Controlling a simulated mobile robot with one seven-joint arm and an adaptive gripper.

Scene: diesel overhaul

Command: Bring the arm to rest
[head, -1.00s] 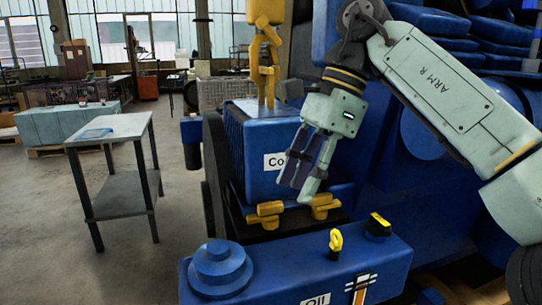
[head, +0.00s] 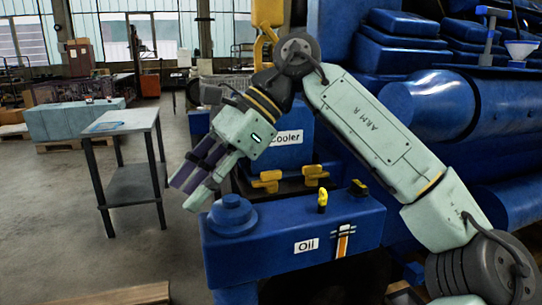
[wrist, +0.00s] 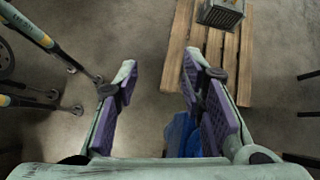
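My arm reaches across the head view from the lower right to the upper middle, then bends down to the left. My gripper (head: 190,196) hangs tilted down and left, in front of the blue cooler (head: 282,152) and above the left end of the blue oil tank (head: 270,265). In the wrist view the gripper (wrist: 160,70) is open, its purple-padded fingers well apart with nothing gripped. A blue part (wrist: 180,136) shows between and below the fingers. The arm hides part of the cooler.
A grey side table (head: 130,122) stands at left with a small blue item on top. Yellow handles (head: 266,181) sit before the cooler.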

